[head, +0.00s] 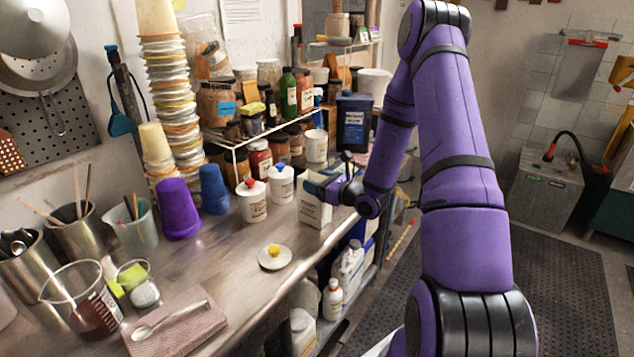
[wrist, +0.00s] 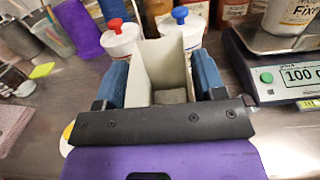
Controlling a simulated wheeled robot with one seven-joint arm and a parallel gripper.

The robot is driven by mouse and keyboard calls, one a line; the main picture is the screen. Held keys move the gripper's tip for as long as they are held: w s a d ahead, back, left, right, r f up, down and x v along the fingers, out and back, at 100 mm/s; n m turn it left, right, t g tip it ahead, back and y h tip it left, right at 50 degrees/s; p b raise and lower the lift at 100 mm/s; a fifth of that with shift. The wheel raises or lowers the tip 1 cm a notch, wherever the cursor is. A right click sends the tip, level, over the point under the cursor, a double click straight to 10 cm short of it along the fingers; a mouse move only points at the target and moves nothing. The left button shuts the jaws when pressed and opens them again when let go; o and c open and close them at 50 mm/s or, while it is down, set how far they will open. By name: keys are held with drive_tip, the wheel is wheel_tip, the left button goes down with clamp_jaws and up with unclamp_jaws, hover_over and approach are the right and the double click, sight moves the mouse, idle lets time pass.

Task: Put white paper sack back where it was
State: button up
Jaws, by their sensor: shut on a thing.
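The white paper sack (head: 314,209) is near the counter's front edge, in front of the two white tubs. My gripper (head: 327,185) is shut on its upper part. In the wrist view, the sack (wrist: 165,65) is between the two blue fingers of my gripper (wrist: 166,80), with its open top towards the camera and something grey inside. I cannot tell whether its base touches the counter.
A white tub with a red knob (head: 252,201) and one with a blue knob (head: 281,184) stand close behind the sack. A scale (wrist: 285,70) is to the right in the wrist view. A white lid with a yellow knob (head: 275,257) lies on the counter, with bare surface around it.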

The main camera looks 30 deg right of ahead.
drive_tip(key=shift+f, duration=0.15)
drive_tip(key=o, duration=1.4)
drive_tip(key=v, duration=1.1)
drive_tip(key=s+a+r+n+g+y, duration=0.3)
drive_tip(key=s+a+r+n+g, duration=0.1)
drive_tip(key=a+r+n+g, duration=0.45)
drive_tip(key=s+a+r+n+g+y, duration=0.45)
drive_tip(key=a+r+n, duration=0.4)
drive_tip(key=a, duration=0.25)
drive_tip(key=s+r+n+h, duration=0.4)
drive_tip(key=s+n, duration=0.1)
drive_tip(key=s+r+n+t+h, duration=0.1)
drive_tip(key=s+r+n+h, duration=0.3)
drive_tip(key=s+n+h, duration=0.1)
drive_tip(key=s+r+n+h, duration=0.4)
drive_tip(key=s+n, duration=0.1)
drive_tip(key=shift+h, duration=0.35)
